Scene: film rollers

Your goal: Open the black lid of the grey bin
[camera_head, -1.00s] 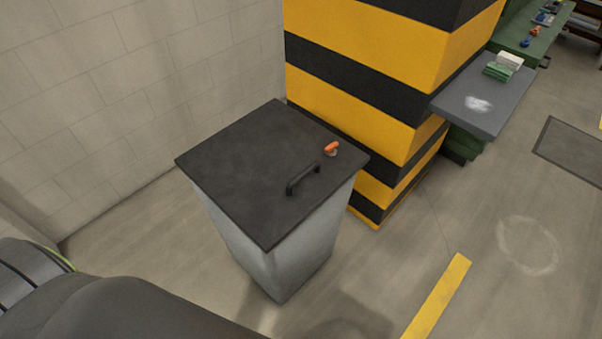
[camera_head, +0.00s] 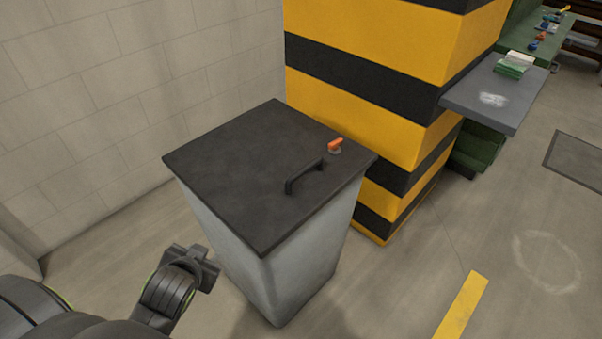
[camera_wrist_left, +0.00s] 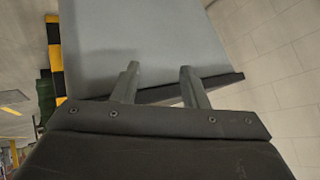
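The grey bin (camera_head: 300,268) stands near the wall. Its black lid (camera_head: 235,155) lies flat and closed on top. A black bar handle (camera_head: 305,174) and a small orange part (camera_head: 335,145) sit on the lid toward its right side. My left gripper (camera_head: 207,268) is beside the bin's left face, below the lid's edge. In the left wrist view its two fingers (camera_wrist_left: 159,74) are apart with nothing held between them. The grey bin wall (camera_wrist_left: 140,35) and the dark lid edge (camera_wrist_left: 228,83) show behind the fingers; contact cannot be told. My right gripper is out of view.
A yellow and black striped pillar (camera_head: 375,90) stands close behind the bin. A pale block wall (camera_head: 110,90) is on the left. A grey shelf (camera_head: 500,90) sticks out right of the pillar. The floor to the right (camera_head: 510,230) is clear, with a yellow line (camera_head: 462,305).

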